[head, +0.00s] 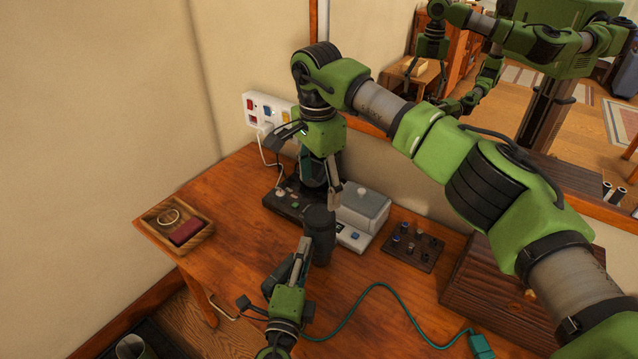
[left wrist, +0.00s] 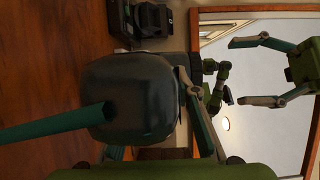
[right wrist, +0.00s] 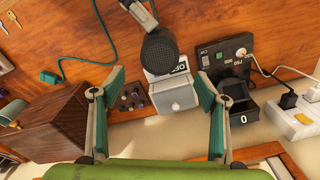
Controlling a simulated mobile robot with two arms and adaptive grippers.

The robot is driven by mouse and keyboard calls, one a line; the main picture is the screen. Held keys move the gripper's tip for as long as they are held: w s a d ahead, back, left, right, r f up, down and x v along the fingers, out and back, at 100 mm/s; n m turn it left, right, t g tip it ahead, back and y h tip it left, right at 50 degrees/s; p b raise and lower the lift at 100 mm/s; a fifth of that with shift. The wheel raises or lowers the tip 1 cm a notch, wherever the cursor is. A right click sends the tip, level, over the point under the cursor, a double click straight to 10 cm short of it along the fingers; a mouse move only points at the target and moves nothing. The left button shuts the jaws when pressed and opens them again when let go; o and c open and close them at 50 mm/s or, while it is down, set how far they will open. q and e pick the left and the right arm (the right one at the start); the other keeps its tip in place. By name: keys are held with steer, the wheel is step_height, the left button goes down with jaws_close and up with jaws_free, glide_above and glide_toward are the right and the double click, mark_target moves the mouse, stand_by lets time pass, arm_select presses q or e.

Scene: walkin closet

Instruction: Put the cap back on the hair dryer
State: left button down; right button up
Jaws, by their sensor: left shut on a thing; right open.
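The dark grey hair dryer (head: 319,232) is held over the table, left of the grey-white box. My left gripper (head: 301,262) is shut on it from below. The dryer's dark body fills the middle of the left wrist view (left wrist: 135,85). In the right wrist view its round, mesh-like end (right wrist: 160,50) faces my right gripper. My right gripper (head: 322,178) is open and points down above the back of the table. In the right wrist view its fingers (right wrist: 158,72) are spread with nothing held between them. I cannot pick out the cap with certainty.
A grey-white box (head: 362,212) stands beside a dark switch panel (head: 290,203) and an open black bin marked 0 (right wrist: 238,103). A peg block (head: 412,247), wooden chest (head: 510,290) and wooden tray (head: 174,222) surround them. A teal cord (head: 385,288) crosses the front; the left-front table is clear.

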mark_target(319, 214)
steer(key=shift+w+f, duration=0.1)
steer(key=shift+f, duration=3.9)
steer(key=c, duration=1.1)
steer(key=m, duration=0.5)
steer(key=shift+d+m, duration=0.1)
steer(key=shift+m, duration=0.3)
steer(key=m, duration=1.9)
steer(key=shift+m, duration=0.4)
steer(key=o, duration=1.2)
